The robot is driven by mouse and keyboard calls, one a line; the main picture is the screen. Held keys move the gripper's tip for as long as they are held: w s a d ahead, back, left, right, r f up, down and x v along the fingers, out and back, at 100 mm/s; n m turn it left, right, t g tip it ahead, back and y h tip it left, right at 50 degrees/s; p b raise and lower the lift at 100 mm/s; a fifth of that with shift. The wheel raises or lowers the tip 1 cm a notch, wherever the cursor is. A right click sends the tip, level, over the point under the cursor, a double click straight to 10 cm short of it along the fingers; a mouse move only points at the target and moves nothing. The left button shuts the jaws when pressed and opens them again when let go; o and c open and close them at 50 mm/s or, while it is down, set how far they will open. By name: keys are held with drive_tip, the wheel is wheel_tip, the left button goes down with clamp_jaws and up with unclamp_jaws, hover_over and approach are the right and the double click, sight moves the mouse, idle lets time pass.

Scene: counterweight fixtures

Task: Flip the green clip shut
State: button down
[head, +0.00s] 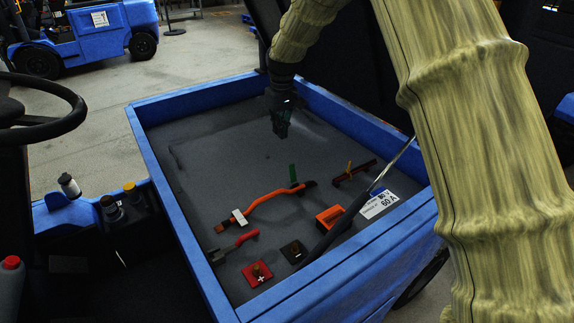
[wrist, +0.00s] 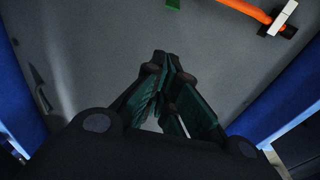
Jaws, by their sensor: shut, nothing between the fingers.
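The green clip (head: 293,173) stands upright near the right end of an orange cable (head: 265,201) in the blue-walled bed. Its base is too small to make out. In the wrist view only a green piece, which looks like the same clip (wrist: 174,4), shows at the top edge, cut off by the frame. My gripper (head: 281,132) points down over the bed, behind the clip and slightly left of it, apart from it. In the wrist view my gripper (wrist: 167,62) has its dark green fingers together at the tips, with nothing between them.
A dark red bar with a yellow upright piece (head: 348,168) lies right of the clip. An orange block (head: 330,216), a black cable, a red plate (head: 257,273), a dark plate (head: 294,252) and a red-handled piece (head: 246,237) lie nearer.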

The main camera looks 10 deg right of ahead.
sight(293, 173)
drive_tip(key=f, duration=0.3)
drive_tip(key=f+p, duration=0.1)
drive_tip(key=f, duration=0.2)
drive_tip(key=f+p, duration=0.1)
drive_tip(key=f, duration=0.3)
drive_tip(key=shift+w+f, duration=0.1)
drive_tip(key=shift+w, duration=0.3)
drive_tip(key=s, duration=0.1)
drive_tip(key=s+d+p, duration=0.1)
drive_tip(key=s+r+p, duration=0.1)
drive_tip(key=shift+s+d, duration=0.2)
drive_tip(key=shift+s, duration=0.05)
drive_tip(key=shift+s+a, duration=0.1)
